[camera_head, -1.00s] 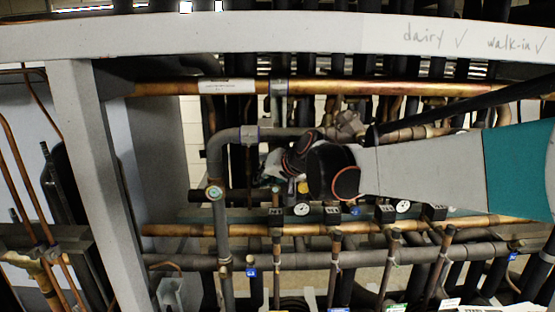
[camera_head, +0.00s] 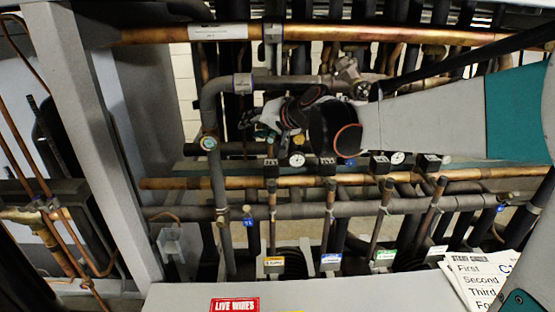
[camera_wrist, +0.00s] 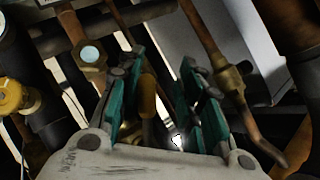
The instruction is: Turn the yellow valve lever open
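A yellow lever-like handle (camera_wrist: 147,95) shows in the wrist view between the fingers of my gripper (camera_wrist: 161,62), closer to the left finger. The teal fingers stand apart, with a clear gap on the right of the handle; whether the left finger touches it I cannot tell. In the head view my gripper (camera_head: 256,118) is among the pipes, right of the grey vertical pipe, and my wrist hides most of what is behind it. The yellow handle cannot be made out clearly there.
A yellow round fitting (camera_wrist: 14,96) is at the wrist view's left edge. In the head view a copper pipe (camera_head: 380,33) runs above my arm. Gauges (camera_head: 297,160) and another copper pipe (camera_head: 330,181) lie below. A grey post (camera_head: 95,130) stands left.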

